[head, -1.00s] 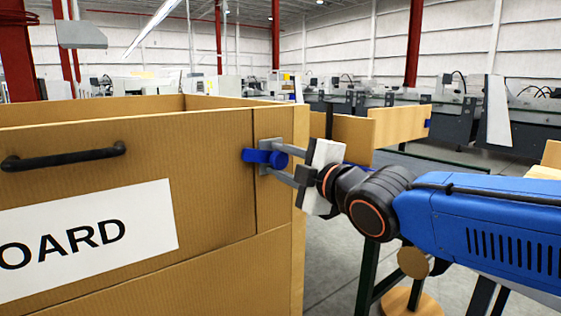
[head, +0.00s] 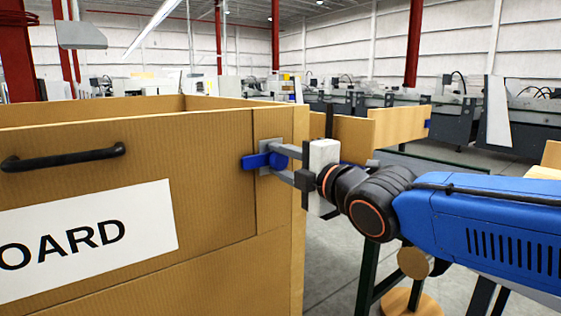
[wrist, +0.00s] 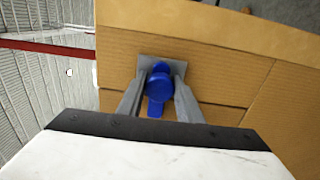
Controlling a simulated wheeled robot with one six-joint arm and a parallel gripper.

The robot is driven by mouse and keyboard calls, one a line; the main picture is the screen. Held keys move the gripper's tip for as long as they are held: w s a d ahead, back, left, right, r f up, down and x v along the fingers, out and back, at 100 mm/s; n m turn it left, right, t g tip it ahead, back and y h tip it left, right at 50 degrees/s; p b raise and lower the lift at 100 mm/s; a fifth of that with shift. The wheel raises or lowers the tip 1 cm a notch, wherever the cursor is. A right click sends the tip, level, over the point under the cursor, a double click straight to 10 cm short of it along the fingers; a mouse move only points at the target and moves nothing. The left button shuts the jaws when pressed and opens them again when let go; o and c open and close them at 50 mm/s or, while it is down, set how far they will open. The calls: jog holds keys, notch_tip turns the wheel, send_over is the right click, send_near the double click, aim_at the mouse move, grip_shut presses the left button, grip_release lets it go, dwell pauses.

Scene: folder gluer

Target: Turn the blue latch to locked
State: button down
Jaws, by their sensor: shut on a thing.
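The blue latch (head: 256,161) is mounted on a grey plate (head: 269,142) at the right edge of the cardboard-brown box front. Its bar points left in the head view, and its left end reaches over the seam beside the wide front panel (head: 190,160). In the wrist view the latch (wrist: 158,86) sits between the fingers, with its bar towards the gripper body. My gripper (head: 281,160) comes from the right and is shut on the latch. The fingers partly hide the latch's right end in the head view.
A black handle (head: 63,158) and a white label (head: 88,238) are on the box front at left. A brown panel (head: 401,126) with blue ends stands behind my arm. Grey machines (head: 470,122) line the back. Grey floor shows right of the box.

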jog(key=c, duration=1.3)
grip_release()
jog(key=shift+v, duration=8.65)
jog(key=shift+d, duration=0.1)
jog(key=shift+d, duration=0.1)
